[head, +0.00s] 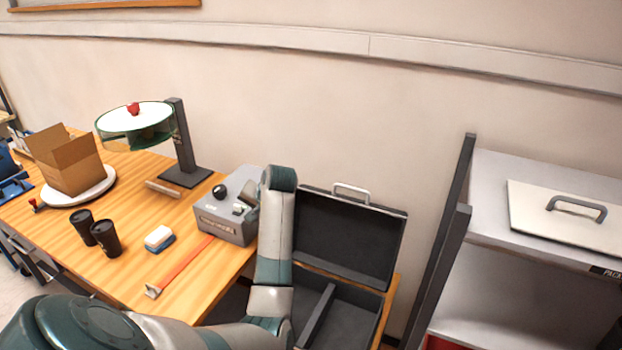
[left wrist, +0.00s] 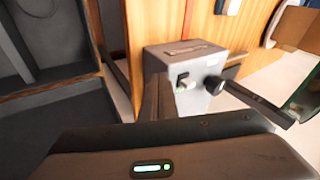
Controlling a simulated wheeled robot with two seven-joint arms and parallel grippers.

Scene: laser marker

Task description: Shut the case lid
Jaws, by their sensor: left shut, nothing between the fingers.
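The dark grey case stands open at the right of the wooden table in the head view. Its lid (head: 349,238) is raised upright, with a light handle on its top edge. Its base (head: 350,312) holds a divider and is partly hidden by my left arm. The open case also shows at the left of the left wrist view, where its dark interior (left wrist: 60,125) is visible. My left gripper (left wrist: 157,95) is shut and empty, apart from the case lid. In the head view my wrist mostly hides the gripper. My right gripper is not in view.
A grey control box (head: 226,222) with a black knob stands left of my forearm, close by. A stand with a round green-rimmed plate (head: 136,122), a cardboard box (head: 72,165) and two black cups (head: 105,238) are further left. A shelf (head: 490,220) stands right of the case.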

